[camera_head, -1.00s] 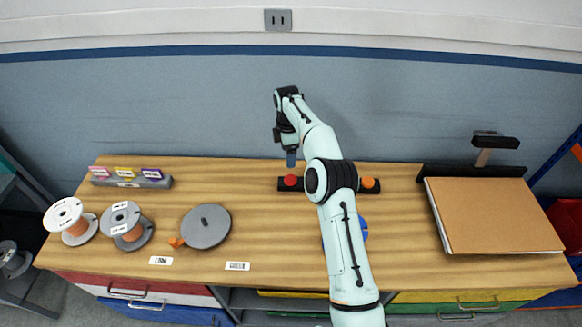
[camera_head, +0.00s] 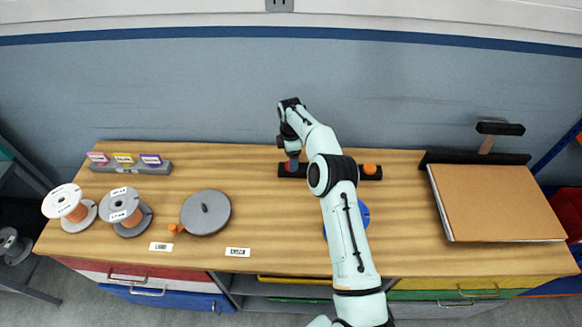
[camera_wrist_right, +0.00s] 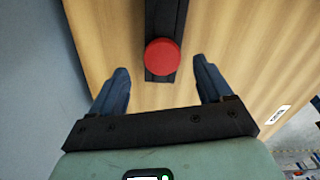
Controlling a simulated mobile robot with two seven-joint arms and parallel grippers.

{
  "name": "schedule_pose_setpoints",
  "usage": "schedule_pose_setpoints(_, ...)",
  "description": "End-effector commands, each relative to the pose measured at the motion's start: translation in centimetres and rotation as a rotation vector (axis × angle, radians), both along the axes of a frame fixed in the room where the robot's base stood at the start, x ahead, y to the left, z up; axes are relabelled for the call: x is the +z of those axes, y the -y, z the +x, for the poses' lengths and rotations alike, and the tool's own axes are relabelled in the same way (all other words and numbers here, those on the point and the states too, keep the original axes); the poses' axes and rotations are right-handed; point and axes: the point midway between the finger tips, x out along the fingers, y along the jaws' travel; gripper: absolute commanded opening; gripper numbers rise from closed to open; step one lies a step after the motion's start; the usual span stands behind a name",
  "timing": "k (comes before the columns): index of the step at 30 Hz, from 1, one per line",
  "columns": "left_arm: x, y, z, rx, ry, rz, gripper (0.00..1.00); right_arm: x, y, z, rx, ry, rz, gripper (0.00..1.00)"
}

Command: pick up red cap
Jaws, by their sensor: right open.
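The red cap (camera_wrist_right: 162,57) is a round disc on the end of a black bar (camera_wrist_right: 166,20) in the right wrist view. In the head view the red cap (camera_head: 288,167) shows in part behind my right gripper (camera_head: 293,163), on the left end of the black bar (camera_head: 318,172). In the wrist view my right gripper (camera_wrist_right: 160,88) is open, with its two blue fingers apart and nothing between the tips. The cap is just beyond the fingertips, centred between them. My left gripper is not in view.
An orange cap (camera_head: 370,169) sits at the bar's right end. A blue disc (camera_head: 361,214) is partly behind my right arm. A grey disc (camera_head: 206,213) and copper spools (camera_head: 125,211) stand left. A cardboard-coloured board (camera_head: 494,202) lies right. The table (camera_head: 270,211) between is clear.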

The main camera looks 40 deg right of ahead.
Motion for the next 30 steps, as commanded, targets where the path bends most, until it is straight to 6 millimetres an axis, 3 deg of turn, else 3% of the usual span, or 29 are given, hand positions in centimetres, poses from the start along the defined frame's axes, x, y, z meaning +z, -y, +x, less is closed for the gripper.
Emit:
schedule_pose_setpoints(1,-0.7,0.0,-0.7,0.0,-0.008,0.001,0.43,-1.4,0.2,-0.6,-0.001,-0.007,0.0,0.79)
schedule_pose_setpoints(4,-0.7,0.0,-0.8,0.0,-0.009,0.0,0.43,-2.8,0.1,-0.4,-0.001,-0.005,0.001,0.79)
schedule_pose_setpoints(12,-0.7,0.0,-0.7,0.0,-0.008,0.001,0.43,-3.0,0.1,-0.3,-0.001,0.0,0.0,0.79)
schedule_pose_setpoints(18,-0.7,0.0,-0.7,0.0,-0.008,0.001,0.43,-3.0,0.1,-0.3,-0.001,0.0,0.0,0.2)
schedule_pose_setpoints(30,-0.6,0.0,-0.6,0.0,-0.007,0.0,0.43,-2.4,0.1,-0.2,-0.001,0.001,0.0,0.19)
